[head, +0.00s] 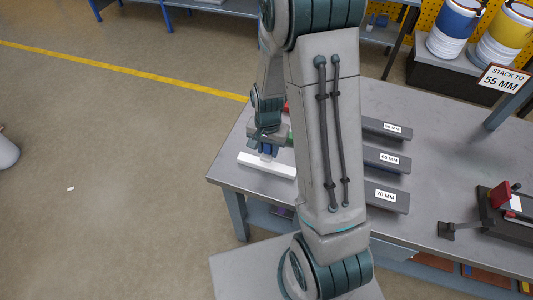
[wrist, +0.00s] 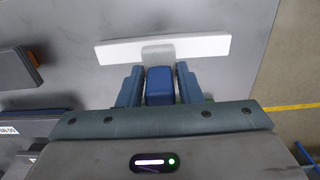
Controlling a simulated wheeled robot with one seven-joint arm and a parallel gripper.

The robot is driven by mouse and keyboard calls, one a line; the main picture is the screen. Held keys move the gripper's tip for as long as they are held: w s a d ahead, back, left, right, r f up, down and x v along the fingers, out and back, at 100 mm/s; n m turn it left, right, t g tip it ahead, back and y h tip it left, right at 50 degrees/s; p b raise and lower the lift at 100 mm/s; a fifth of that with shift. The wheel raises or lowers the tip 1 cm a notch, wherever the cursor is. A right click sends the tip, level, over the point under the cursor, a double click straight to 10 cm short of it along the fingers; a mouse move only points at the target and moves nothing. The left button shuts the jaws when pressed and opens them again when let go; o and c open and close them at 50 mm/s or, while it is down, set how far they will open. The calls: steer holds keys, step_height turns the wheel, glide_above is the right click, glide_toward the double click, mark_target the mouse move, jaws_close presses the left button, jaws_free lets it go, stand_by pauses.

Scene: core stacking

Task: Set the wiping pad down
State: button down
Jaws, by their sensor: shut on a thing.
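My gripper (wrist: 160,80) has its two dark blue fingers closed on the sides of a blue block with a grey front part, which I take as the wiping pad (wrist: 160,86). In the head view my gripper (head: 267,147) points down over the near-left end of the grey table. A long white bar (wrist: 205,45) lies just beyond the fingertips, and the pad's grey part overlaps its middle. The white bar also shows below the gripper in the head view (head: 262,166). I cannot tell whether the pad touches the bar or the table.
Dark blocks labelled 60 MM (head: 375,160) and 70 MM (head: 384,198), plus another behind, lie on the grey table (head: 440,180) right of my arm. A dark device with a red part (head: 500,195) stands further right. My arm hides the table's middle.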

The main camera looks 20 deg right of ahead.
mark_target(266, 153)
steer(key=shift+a+f, duration=0.2)
steer(key=shift+f+p, duration=0.45)
steer(key=shift+f, duration=1.5)
steer(key=shift+f, duration=0.1)
steer(key=shift+f+b, duration=0.15)
steer(key=shift+b, duration=0.15)
steer(key=c, duration=1)
jaws_free()
steer(key=shift+r, duration=0.25)
